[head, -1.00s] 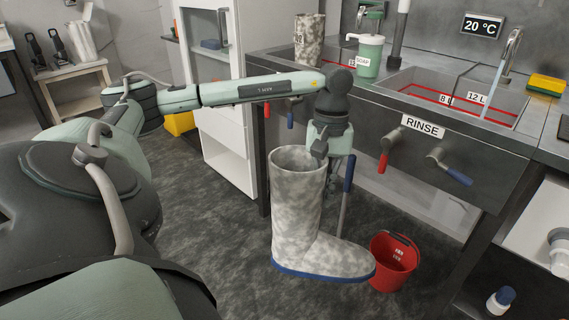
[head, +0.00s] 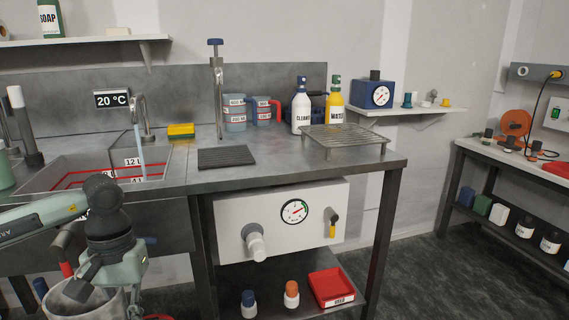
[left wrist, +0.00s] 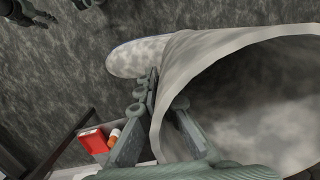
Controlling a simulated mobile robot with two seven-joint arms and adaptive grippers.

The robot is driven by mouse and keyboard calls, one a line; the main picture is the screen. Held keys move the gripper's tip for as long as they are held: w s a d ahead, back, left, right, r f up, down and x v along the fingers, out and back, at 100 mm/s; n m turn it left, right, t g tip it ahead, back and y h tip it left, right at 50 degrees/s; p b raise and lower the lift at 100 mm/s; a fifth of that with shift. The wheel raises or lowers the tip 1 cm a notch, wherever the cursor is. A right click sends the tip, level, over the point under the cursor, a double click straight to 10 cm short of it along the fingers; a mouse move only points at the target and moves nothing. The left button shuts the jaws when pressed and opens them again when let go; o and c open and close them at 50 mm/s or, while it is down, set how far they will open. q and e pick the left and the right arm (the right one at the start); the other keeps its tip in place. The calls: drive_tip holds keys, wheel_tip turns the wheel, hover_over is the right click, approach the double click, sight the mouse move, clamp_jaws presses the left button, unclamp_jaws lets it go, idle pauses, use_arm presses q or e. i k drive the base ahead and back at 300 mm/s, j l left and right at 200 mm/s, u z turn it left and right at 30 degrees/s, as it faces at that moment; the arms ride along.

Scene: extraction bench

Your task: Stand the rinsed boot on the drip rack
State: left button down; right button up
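The boot (head: 84,303), mottled white and grey, shows only its upper rim at the bottom left of the head view. In the left wrist view its shaft wall (left wrist: 185,62) and open top fill the right side, with the foot pointing away. My left gripper (left wrist: 160,112) is shut on the boot's rim, one finger inside the shaft and one outside. It also shows in the head view (head: 112,292). The drip rack (head: 344,139), a wire grid on short legs, stands empty on the right end of the steel bench.
The bench (head: 285,172) also holds a black ribbed mat (head: 227,157), a yellow sponge (head: 181,130), measuring jugs (head: 235,115), a white bottle (head: 301,108) and a yellow bottle (head: 334,102). A tap (head: 217,90) rises behind the mat. Water runs into the sink (head: 110,170) at left.

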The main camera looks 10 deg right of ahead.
sight(341, 133)
drive_tip(key=i+l, duration=0.1)
drive_tip(key=l, duration=0.35)
drive_tip(key=i+l, duration=0.15)
drive_tip(key=l, duration=0.25)
drive_tip(key=i+l+z, duration=0.1)
drive_tip(key=l, duration=0.35)
drive_tip(key=i+l, duration=0.1)
drive_tip(key=l, duration=0.3)
drive_tip(key=i+l, duration=0.15)
drive_tip(key=l, duration=0.3)
drive_tip(key=i+l+z, duration=0.1)
drive_tip(key=l, duration=0.3)
drive_tip(key=i+l, duration=0.15)
drive_tip(key=l, duration=0.25)
